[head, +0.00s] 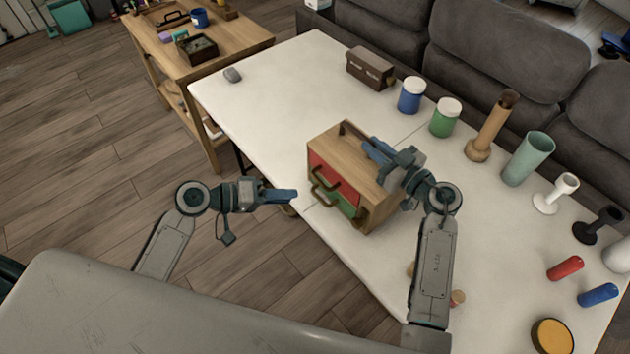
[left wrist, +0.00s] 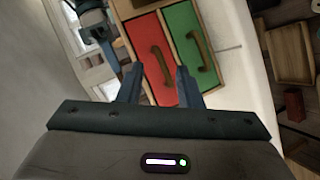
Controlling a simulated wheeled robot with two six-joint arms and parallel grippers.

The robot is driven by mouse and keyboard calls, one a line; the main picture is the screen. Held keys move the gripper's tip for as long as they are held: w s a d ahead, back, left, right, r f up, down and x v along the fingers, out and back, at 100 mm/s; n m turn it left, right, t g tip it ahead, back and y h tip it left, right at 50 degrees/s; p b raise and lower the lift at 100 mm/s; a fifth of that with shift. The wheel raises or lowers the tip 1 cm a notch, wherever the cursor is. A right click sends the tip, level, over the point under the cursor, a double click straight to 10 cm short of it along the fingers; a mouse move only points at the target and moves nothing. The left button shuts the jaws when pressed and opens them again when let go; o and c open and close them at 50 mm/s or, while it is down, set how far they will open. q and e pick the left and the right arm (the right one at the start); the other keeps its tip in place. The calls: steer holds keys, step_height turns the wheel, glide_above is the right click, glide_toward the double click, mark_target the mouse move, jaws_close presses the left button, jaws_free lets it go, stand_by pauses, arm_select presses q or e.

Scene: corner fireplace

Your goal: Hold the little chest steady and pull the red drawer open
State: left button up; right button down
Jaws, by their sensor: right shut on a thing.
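The little wooden chest (head: 372,195) stands on the white table, with a red drawer (head: 345,178) above a green drawer (head: 347,209), each with a brown handle. Both drawers look closed. My right gripper (head: 376,152) is shut on the chest at its top; its exact contact is partly hidden. My left gripper (head: 294,195) is open and empty, a short way in front of the drawer fronts. In the left wrist view its fingers (left wrist: 159,84) are apart, with the red drawer's handle (left wrist: 162,64) lying ahead, between them, and the green drawer (left wrist: 194,42) to the right.
A dark brown box (head: 368,67), a blue jar (head: 411,96), a green jar (head: 445,118) and a wooden vase (head: 490,130) line the table's sofa side. A wooden side table (head: 240,35) stands beyond.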

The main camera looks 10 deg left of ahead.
arm_select(q)
steer(key=w+a+n+t+h, duration=0.1)
steer(key=a+n, duration=0.3)
steer(key=n, duration=0.1)
steer(key=x, duration=1.2)
steer(key=shift+a+f, duration=0.1)
jaws_close()
